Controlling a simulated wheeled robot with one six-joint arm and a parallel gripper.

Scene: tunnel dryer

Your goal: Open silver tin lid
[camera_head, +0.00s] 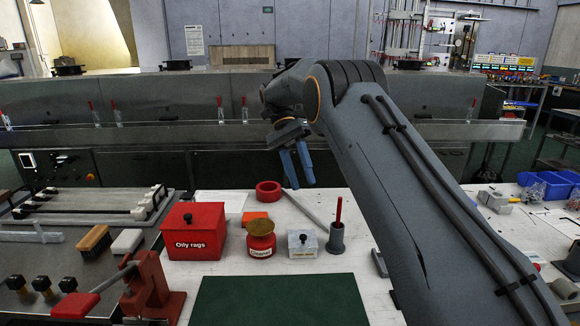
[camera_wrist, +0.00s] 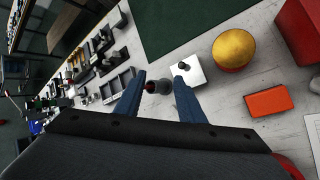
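The silver tin (camera_head: 302,244) is a small pale square box with a black knob on its lid. It stands on the white bench top between a red round tin and a grey cup, and its lid looks closed. In the wrist view the silver tin (camera_wrist: 194,74) shows just beyond the right fingertip, partly hidden by that finger. My gripper (camera_head: 299,185) hangs above and behind the tin, with its blue fingers pointing down. In the wrist view my gripper (camera_wrist: 160,78) is open, with nothing held between the fingers.
Close around the tin are the red tin with a gold lid (camera_head: 261,238), a grey cup with a red stick (camera_head: 337,237), a red tape roll (camera_head: 268,190) and an orange block (camera_head: 255,217). A red "Oily rags" box (camera_head: 193,233) stands left. A green mat (camera_head: 280,300) lies in front.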

